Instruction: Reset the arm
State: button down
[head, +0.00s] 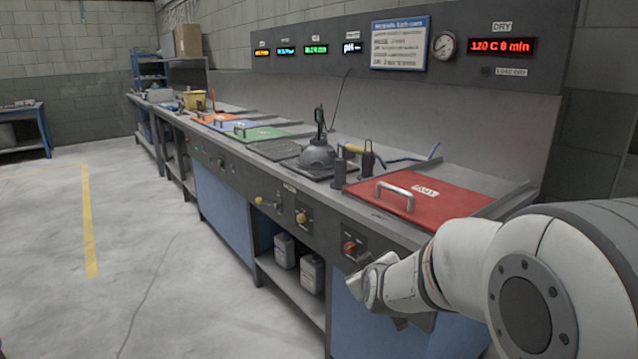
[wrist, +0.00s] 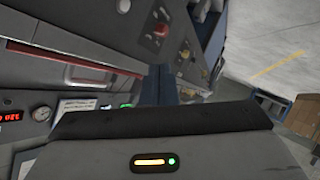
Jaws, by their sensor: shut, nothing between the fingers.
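My white arm (head: 440,265) reaches in from the right edge of the head view, in front of the bench's right end. In the wrist view my gripper (wrist: 160,72) shows as two dark fingers side by side beyond the grey housing. The fingers are shut with nothing between them. In the head view the gripper is mostly hidden behind the arm's own links, with only a small dark part showing below the wrist. The wrist view looks at the bench front and wall panel at a steep tilt, with the red knob (wrist: 160,31) close by.
The long bench carries a red lid (head: 425,197) with a handle, a dark rounded vessel (head: 317,153), and green (head: 258,133) and blue lids. Knobs line its front. The floor (head: 150,240) at left is clear.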

jog(key=s+d+r+m+g+p, duration=0.1)
jog(key=s+r+m+g+p, duration=0.1)
jog(key=s+r+p, duration=0.4)
jog(key=s+r+m+g+p, duration=0.2)
jog(key=s+r+g+p, duration=0.2)
jog(key=s, duration=0.9)
jog(key=s+d+r+m+g+p, duration=0.1)
jog(key=s+r+g+p, duration=0.3)
jog(key=s+r+p, duration=0.5)
jog(key=shift+s+d+r+m+p, duration=0.2)
jog(key=shift+s+d+m+p, duration=0.15)
jog(key=shift+m, duration=0.25)
